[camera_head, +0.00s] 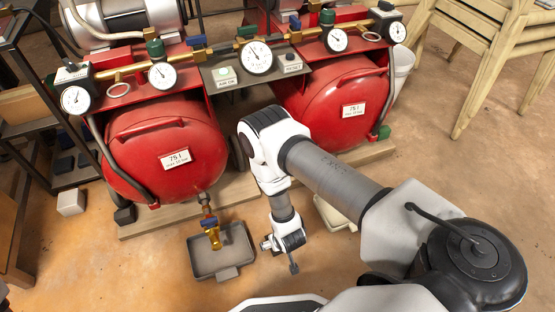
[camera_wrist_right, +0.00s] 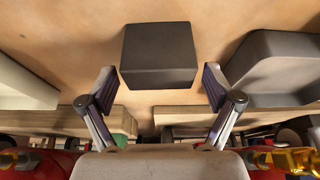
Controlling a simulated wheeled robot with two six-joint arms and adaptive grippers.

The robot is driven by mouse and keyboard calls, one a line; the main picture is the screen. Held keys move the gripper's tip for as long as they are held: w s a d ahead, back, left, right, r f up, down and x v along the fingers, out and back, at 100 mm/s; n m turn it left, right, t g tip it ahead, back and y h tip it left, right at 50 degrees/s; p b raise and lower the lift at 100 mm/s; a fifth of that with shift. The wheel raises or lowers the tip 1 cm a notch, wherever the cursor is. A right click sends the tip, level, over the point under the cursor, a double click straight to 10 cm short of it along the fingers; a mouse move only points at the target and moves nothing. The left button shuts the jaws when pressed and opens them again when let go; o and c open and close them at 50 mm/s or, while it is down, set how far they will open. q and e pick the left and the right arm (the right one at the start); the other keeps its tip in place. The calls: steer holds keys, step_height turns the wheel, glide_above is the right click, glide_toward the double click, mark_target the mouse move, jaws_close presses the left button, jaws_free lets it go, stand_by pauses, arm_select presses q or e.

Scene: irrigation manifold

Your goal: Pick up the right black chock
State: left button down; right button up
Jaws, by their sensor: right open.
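The black chock (camera_wrist_right: 160,55) is a dark block on the tan floor in the right wrist view. It lies just ahead of and between the fingertips of my right gripper (camera_wrist_right: 159,84), which is open and empty. In the head view my right gripper (camera_head: 281,258) points down to the right of the grey tray, and I cannot make out that chock there. My left gripper is not in view.
A grey drip tray (camera_head: 205,269) with a brass valve (camera_head: 213,238) above it stands left of my right gripper. A pale tray (camera_head: 329,217) lies to the right, partly behind my arm. Red tanks (camera_head: 165,145) on wooden bases (camera_head: 150,228) stand behind.

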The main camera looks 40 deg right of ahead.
steer(key=c, duration=1.4)
steer(key=shift+r, duration=0.2)
